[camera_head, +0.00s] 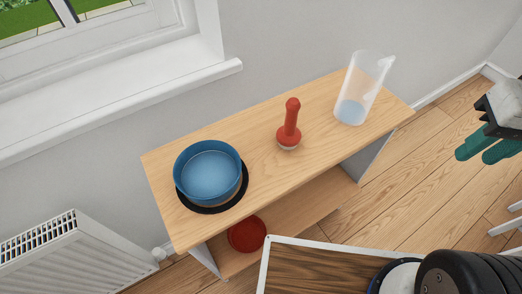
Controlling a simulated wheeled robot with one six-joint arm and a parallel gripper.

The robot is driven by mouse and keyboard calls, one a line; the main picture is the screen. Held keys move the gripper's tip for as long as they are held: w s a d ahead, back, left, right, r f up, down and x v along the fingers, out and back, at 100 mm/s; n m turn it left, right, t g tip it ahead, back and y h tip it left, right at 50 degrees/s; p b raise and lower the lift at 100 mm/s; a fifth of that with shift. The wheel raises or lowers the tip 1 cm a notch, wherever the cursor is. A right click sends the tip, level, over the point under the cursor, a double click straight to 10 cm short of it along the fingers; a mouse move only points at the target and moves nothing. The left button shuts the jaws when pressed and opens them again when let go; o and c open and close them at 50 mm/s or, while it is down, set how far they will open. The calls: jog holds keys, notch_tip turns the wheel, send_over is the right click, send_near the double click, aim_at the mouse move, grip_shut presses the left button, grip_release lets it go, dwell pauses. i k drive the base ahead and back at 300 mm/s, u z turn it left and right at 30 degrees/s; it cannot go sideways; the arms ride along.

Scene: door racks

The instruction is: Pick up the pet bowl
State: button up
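A blue round bowl (209,173) stands upright on the left end of the wooden shelf top, over a black round base or ring (214,208). It looks like the pet bowl, and its inside looks empty. My gripper (488,151), with teal fingertips, is at the right edge of the picture, partly cut off. It is well to the right of the bowl, beyond the shelf unit, and touches nothing that I can see. Its two fingers show close together, and I cannot tell how far apart they are.
On the wooden shelf unit (253,142) stand a red plunger-like object (290,128) and a clear jug (361,88). A red round item (247,235) sits on the lower shelf. A radiator (75,255) is at left, and a window sill (120,100) is behind.

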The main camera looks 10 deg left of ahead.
aim_at(208, 172)
jog(key=z, duration=1.85)
jog(key=k, duration=2.45)
jog(key=u, duration=1.95)
